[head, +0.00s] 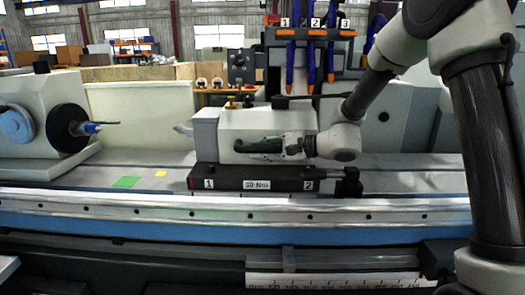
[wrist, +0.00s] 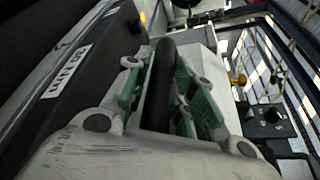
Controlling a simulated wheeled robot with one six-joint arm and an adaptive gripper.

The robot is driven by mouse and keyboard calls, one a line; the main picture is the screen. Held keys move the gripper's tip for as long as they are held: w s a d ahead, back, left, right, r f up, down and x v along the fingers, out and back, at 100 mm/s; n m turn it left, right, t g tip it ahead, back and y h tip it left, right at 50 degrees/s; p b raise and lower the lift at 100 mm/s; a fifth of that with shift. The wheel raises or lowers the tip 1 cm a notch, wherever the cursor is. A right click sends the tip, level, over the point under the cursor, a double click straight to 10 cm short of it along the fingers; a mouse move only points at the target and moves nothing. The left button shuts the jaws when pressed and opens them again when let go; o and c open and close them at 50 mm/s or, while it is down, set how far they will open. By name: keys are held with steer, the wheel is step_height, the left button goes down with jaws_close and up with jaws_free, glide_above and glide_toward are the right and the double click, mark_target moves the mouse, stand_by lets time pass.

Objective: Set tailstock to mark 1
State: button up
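The tailstock (head: 232,122) is a pale block with a pointed centre at its left. It stands over a dark bar (head: 230,173) carrying label 1 (head: 209,184) at left, a torque label (head: 257,184) in the middle and label 2 (head: 309,186) at right. My gripper (head: 250,146) is at the tailstock's front face, pointing left. In the wrist view its green-padded fingers (wrist: 162,90) lie close on both sides of a black handle (wrist: 163,70) and appear shut on it. The handle's lower end is hidden behind the gripper body.
A green patch (head: 126,182) and a yellow patch (head: 160,173) lie on the table left of the tailstock. The workhead (head: 35,115) stands farther left. A ruled scale (head: 340,281) runs along the lower front.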

steer(key=shift+o, duration=0.9)
steer(key=v, duration=1.2)
